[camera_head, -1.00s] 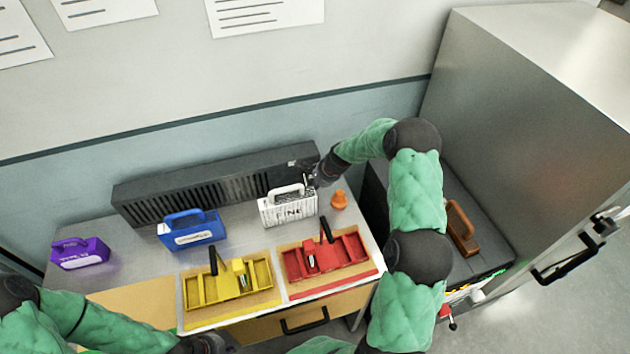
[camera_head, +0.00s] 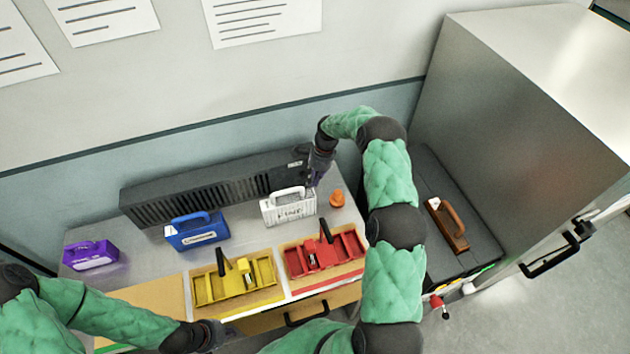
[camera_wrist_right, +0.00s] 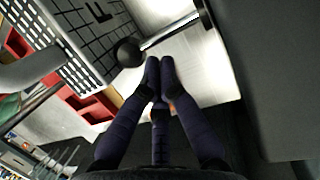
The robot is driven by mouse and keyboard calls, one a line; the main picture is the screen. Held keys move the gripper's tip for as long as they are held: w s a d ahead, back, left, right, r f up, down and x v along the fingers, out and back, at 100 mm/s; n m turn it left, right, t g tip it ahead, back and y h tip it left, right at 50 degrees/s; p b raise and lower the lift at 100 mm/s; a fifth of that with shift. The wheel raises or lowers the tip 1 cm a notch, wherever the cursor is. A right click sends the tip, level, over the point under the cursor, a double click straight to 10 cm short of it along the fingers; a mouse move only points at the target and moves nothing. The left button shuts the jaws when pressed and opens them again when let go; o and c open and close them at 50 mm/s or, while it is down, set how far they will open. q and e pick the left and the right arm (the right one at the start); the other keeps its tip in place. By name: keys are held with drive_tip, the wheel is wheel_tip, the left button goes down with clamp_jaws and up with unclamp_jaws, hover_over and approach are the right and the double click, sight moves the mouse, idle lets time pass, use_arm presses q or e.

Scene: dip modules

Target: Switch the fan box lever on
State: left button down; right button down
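The fan box (camera_head: 215,189) is a long dark slatted box at the back of the table, against the wall. In the right wrist view its dark side (camera_wrist_right: 275,75) fills the right. Its lever (camera_wrist_right: 170,36) is a metal rod with a black ball knob, coming out from that side. My right gripper (camera_head: 318,178) is at the box's right end. In the wrist view its fingertips (camera_wrist_right: 160,66) are together, with nothing seen between them, just beside the rod and knob; I cannot tell whether they touch. My left gripper (camera_head: 212,334) is low at the front edge, its fingers unclear.
A white case (camera_head: 289,209) stands close to my right gripper, with an orange object (camera_head: 337,198) nearby. Blue (camera_head: 197,235) and purple (camera_head: 91,257) cases stand left. Yellow (camera_head: 235,285) and red (camera_head: 325,255) trays lie in front. A metal cabinet (camera_head: 520,110) bounds the right.

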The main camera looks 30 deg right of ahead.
drive_tip(key=shift+a+g, duration=0.1)
drive_tip(key=shift+g, duration=0.2)
drive_tip(key=shift+w+r+b, duration=0.15)
drive_tip(key=shift+r+b, duration=0.3)
drive_tip(key=shift+r, duration=0.1)
drive_tip(key=shift+w+r, duration=0.1)
drive_tip(key=shift+r, duration=0.1)
idle(1.0)
drive_tip(key=shift+r+p, duration=0.35)
drive_tip(key=shift+r, duration=0.35)
drive_tip(key=shift+r, duration=0.1)
drive_tip(key=v, duration=1.2)
